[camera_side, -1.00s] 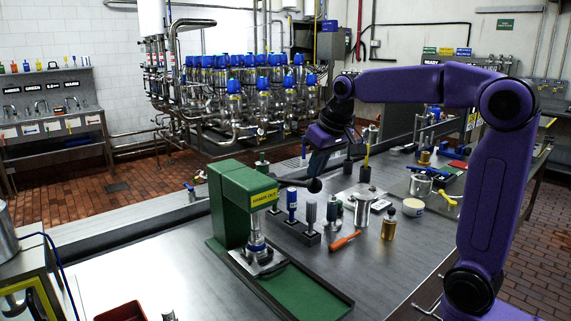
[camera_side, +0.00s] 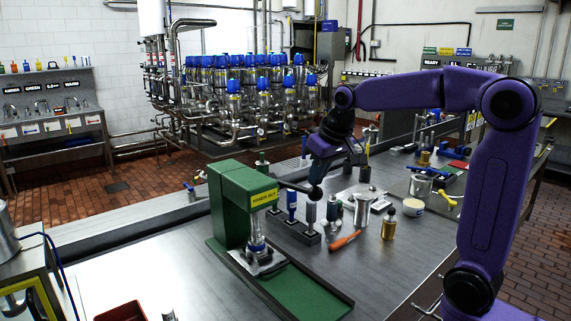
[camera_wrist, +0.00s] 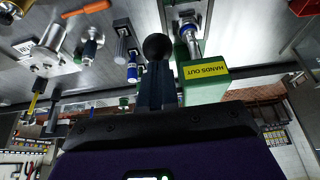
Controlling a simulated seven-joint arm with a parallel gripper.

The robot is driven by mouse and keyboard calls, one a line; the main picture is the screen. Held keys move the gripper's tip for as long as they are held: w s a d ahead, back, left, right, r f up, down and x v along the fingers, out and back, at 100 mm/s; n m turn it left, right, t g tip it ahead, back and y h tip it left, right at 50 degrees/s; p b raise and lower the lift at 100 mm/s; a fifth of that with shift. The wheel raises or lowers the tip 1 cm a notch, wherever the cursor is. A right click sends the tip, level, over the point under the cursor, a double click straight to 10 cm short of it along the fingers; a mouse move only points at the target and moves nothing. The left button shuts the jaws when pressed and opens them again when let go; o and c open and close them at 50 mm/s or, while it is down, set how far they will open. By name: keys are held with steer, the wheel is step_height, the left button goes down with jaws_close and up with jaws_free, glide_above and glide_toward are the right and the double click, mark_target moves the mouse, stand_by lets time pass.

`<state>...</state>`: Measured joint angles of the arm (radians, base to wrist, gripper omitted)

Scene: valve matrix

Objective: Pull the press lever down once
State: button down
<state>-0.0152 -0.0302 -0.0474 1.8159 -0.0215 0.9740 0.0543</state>
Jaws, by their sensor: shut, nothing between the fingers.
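The green press (camera_side: 231,200) with a yellow "HANDS OUT" label stands on the bench in the side view; it also shows in the wrist view (camera_wrist: 204,88). Its lever runs right from the press head and ends in a black ball knob (camera_side: 315,193), tilted a little downward. My gripper (camera_side: 317,181) is shut and empty, with its fingertips right above the knob and seemingly touching it. In the wrist view the shut fingers (camera_wrist: 157,82) point at the knob (camera_wrist: 157,46). The exact contact is hidden.
A blue-topped tool (camera_side: 292,204) and a grey-topped tool (camera_side: 311,215) stand in a dark holder below the knob. An orange-handled tool (camera_side: 345,240), a brass cylinder (camera_side: 389,226) and a metal pot (camera_side: 361,208) are to the right.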

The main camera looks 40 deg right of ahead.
mark_target(317, 189)
steer(key=shift+f, duration=1.95)
stand_by(0.5)
steer(key=w+v, duration=0.1)
steer(key=v, duration=0.7)
steer(key=w+r+v, duration=0.1)
steer(key=w+v, duration=0.1)
steer(key=v, duration=0.7)
steer(key=shift+w+r, duration=0.25)
steer(key=shift+w, duration=0.05)
stand_by(0.5)
